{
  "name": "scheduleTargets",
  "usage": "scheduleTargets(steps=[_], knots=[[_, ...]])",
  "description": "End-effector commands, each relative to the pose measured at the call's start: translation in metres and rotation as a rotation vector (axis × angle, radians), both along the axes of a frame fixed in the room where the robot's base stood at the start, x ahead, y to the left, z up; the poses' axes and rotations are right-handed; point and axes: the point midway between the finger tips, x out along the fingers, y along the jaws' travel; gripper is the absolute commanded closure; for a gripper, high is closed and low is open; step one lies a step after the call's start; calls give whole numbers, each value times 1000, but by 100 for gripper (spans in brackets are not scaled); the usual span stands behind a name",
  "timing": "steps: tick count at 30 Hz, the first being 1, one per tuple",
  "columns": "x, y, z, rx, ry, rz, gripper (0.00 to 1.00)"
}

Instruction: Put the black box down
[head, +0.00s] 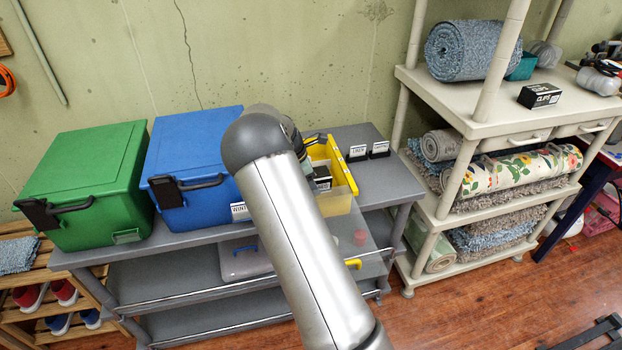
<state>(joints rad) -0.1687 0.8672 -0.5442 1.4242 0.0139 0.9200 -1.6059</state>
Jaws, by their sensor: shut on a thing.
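A black box (322,172) with a pale label shows just right of my arm, at the yellow bin (343,165) on the grey shelf unit. My gripper (312,157) is at the bin's left part, mostly hidden behind my own arm. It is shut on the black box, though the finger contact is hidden. I cannot tell whether the box touches the bin's floor. Another black box (538,97), with white lettering that looks like "CLIPS", sits on the beige shelf at the right.
A blue lidded bin (195,150) and a green lidded bin (85,180) stand left of my arm. Two small labelled dark items (368,151) stand right of the yellow bin. The grey top (385,180) is clear there. A rolled rug (470,50) lies on the beige shelf.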

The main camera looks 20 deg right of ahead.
Motion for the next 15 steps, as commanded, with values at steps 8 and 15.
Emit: scheduleTargets(steps=[8,15], knots=[[1,0,2,-2,-3,0,35],[1,0,20,-3,-5,1,35]])
